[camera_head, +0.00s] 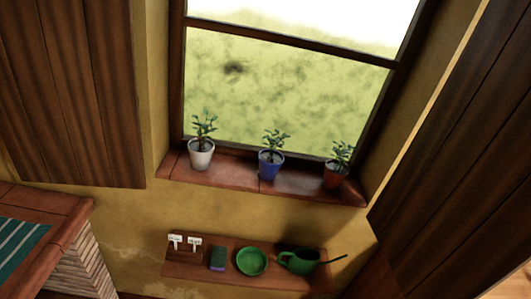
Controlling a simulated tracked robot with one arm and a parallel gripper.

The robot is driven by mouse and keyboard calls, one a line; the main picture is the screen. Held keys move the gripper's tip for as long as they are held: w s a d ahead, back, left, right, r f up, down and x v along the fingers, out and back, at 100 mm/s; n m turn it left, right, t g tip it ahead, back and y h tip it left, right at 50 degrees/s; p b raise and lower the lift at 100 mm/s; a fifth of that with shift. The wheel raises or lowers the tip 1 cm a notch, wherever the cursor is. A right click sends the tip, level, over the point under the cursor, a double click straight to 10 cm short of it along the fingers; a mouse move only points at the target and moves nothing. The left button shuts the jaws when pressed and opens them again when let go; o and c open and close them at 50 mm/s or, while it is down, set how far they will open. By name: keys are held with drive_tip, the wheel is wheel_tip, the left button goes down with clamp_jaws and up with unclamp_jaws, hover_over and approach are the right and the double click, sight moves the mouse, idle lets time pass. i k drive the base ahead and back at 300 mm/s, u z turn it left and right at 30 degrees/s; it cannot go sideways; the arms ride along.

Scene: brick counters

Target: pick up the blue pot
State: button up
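The blue pot (270,165) holds a small green leafy plant and stands upright on the reddish window sill (229,183), in the middle of a row of potted plants. A white pot (201,154) with a plant stands to its left. A reddish-brown pot (335,174) with a plant stands to its right. There are clear gaps between the pots. My gripper does not show in this view, so I cannot see whether it is open or shut.
A lower shelf (212,283) holds white labels (176,240), a small dark block (218,258), a green dish (252,261) and a green watering can (299,261). Wooden shutters (75,90) flank the window on both sides. A brick counter (75,225) is at the lower left.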

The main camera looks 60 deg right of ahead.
sight(270, 160)
drive_tip(key=z, duration=0.55)
drive_tip(key=i, duration=1.05)
drive_tip(key=z, duration=0.7)
drive_tip(key=k, duration=0.75)
drive_tip(key=z, duration=0.2)
drive_tip(key=i, duration=0.8)
drive_tip(key=u, duration=0.1)
